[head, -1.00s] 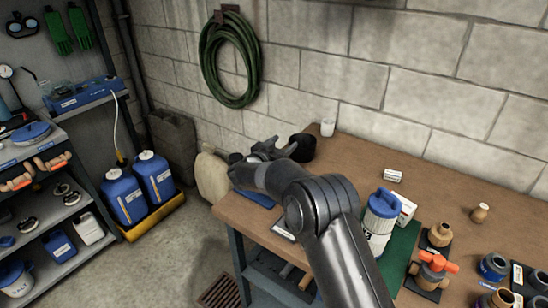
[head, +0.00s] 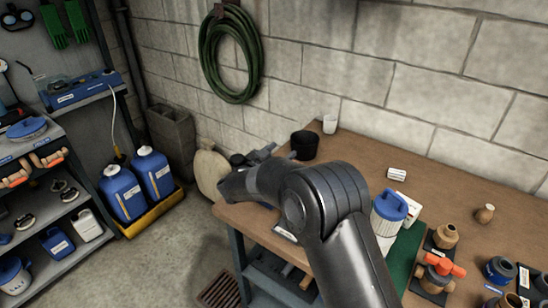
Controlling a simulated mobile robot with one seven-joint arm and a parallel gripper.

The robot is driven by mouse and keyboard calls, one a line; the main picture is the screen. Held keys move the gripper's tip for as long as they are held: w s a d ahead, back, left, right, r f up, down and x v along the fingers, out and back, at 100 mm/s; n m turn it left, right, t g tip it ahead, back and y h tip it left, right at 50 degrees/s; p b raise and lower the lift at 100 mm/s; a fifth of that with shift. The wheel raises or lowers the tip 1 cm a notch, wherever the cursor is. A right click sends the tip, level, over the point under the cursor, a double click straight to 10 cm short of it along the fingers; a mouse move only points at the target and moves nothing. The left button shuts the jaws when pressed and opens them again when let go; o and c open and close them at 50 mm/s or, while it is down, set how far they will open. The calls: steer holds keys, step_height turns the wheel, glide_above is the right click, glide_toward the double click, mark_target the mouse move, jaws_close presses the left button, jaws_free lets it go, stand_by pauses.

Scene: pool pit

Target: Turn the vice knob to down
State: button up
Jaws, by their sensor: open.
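A dark grey metal shape, which looks like the vice (head: 264,152), is at the bench's far left corner, mostly hidden behind my arm. I cannot make out its knob or which way the knob is turned. My arm rises from the bottom, bends at a dark elbow-like joint and reaches left over the bench corner to the vice's near side. My gripper's fingers do not show; the arm's own links hide that end. I cannot tell whether it touches the vice.
The wooden bench (head: 350,170) holds a black cup (head: 304,145), a white cup (head: 330,124), a blue-lidded filter cartridge (head: 388,215) and several valve fittings at right. Blue jugs (head: 122,192) stand in a yellow tray at left. A block wall closes the back.

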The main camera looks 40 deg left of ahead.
steer(key=s+a+y, duration=0.1)
steer(key=s+a, duration=0.1)
steer(key=shift+s+a+n, duration=0.3)
steer(key=shift+s, duration=0.05)
steer(key=s+d+h, duration=0.1)
steer(key=d, duration=1.3)
steer(key=shift+s, duration=0.35)
steer(key=n+g+y, duration=0.5)
steer(key=n+y, duration=0.4)
steer(key=y, duration=0.5)
glide_toward(237, 157)
steer(key=x, duration=0.7)
steer(key=f+x, duration=0.1)
steer(key=x, duration=0.3)
steer(key=shift+w+a, duration=0.15)
steer(key=shift+w, duration=0.05)
